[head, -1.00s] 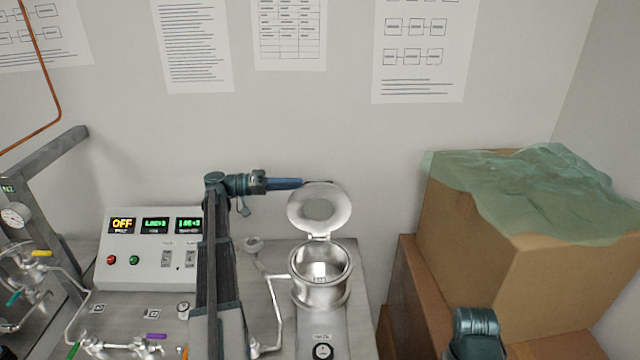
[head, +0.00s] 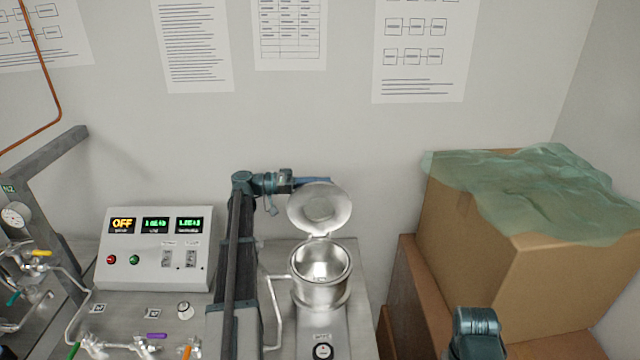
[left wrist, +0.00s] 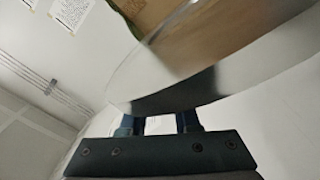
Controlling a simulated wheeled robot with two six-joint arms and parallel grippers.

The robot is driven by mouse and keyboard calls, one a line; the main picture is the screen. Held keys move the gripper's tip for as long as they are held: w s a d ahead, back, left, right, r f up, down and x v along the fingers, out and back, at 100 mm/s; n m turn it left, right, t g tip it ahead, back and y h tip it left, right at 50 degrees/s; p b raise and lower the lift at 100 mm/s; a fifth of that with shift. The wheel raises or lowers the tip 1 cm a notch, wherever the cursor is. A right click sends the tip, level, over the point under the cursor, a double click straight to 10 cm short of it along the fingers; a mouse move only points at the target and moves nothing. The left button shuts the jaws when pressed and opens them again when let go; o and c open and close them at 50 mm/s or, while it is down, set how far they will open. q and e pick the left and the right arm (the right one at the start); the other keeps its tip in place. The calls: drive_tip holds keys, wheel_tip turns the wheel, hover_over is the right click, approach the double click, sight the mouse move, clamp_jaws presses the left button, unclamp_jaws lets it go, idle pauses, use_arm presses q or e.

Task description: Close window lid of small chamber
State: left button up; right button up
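The small chamber (head: 322,290) is a round silver pot on the bench, open at the top. Its round lid with a window (head: 320,208) stands raised on its hinge at the far side, tilted back. My left gripper (head: 312,182) reaches in from the left at the height of the lid's upper rim, and its tips are partly hidden behind the lid. In the left wrist view the lid's shiny rim (left wrist: 215,60) crosses close in front of the two blue fingers (left wrist: 160,124), which stand apart with nothing seen between them.
A control box (head: 155,250) with lit displays stands left of my left arm. Cardboard boxes (head: 490,225) under a green sheet stand at the right. The wall is close behind the lid. Pipes and valves (head: 130,345) lie at front left.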

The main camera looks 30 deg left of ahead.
use_arm(q)
drive_tip(key=shift+s, duration=0.1)
clamp_jaws()
drive_tip(key=shift+d, duration=0.1)
idle(0.9)
